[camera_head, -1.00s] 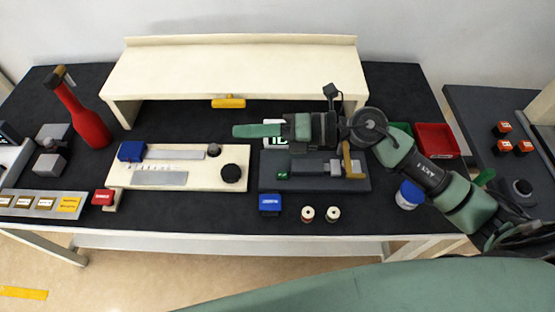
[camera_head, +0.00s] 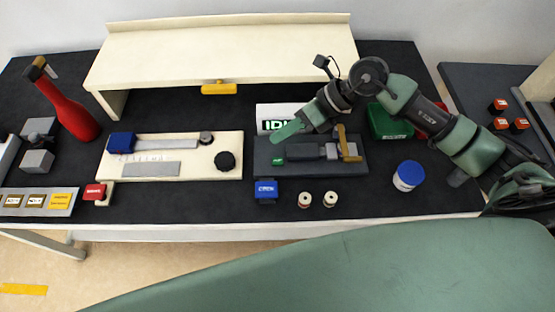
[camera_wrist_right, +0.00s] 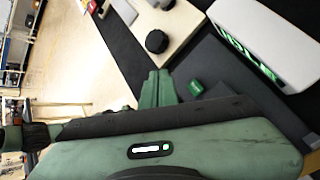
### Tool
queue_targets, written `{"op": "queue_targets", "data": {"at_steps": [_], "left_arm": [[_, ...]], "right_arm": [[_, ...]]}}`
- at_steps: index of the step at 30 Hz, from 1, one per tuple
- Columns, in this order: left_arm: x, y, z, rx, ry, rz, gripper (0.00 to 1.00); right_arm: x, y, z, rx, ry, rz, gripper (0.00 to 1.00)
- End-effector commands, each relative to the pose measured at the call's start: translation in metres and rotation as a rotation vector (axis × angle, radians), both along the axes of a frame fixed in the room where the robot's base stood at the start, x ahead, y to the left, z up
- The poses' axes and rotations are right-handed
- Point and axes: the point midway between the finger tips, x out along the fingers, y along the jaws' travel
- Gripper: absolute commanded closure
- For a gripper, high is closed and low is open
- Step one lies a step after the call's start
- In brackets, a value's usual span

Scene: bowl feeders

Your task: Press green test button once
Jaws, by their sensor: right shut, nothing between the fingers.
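The green test button (camera_head: 278,161) is a small green block on the left part of a dark fixture plate (camera_head: 262,149). It also shows in the right wrist view (camera_wrist_right: 196,88), just right of the fingertips. My right gripper (camera_head: 275,136) is shut and empty, with its green fingers pointing left and down above the button. In the right wrist view the closed fingers (camera_wrist_right: 158,80) appear beside the button. A gap to the button seems visible in the head view, but the exact height is unclear. My left gripper is not in view.
A white box with green lettering (camera_head: 270,108) stands behind the plate. A cream board with a black knob (camera_head: 225,161) lies to the left. A grey clamp with a tan handle (camera_head: 343,140) sits on the plate's right. A blue block (camera_head: 266,191) and two spools are in front.

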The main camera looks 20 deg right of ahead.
Motion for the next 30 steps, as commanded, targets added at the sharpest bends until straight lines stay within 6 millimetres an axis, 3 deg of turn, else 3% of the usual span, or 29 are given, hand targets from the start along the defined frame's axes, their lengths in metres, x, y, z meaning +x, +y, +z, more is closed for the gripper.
{"op": "queue_targets", "data": {"at_steps": [15,30], "left_arm": [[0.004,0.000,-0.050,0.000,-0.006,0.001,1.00],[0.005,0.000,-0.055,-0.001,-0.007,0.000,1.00]], "right_arm": [[0.000,0.000,-0.072,0.001,0.000,0.000,1.00],[0.000,0.000,-0.079,0.001,0.000,0.000,1.00]]}}
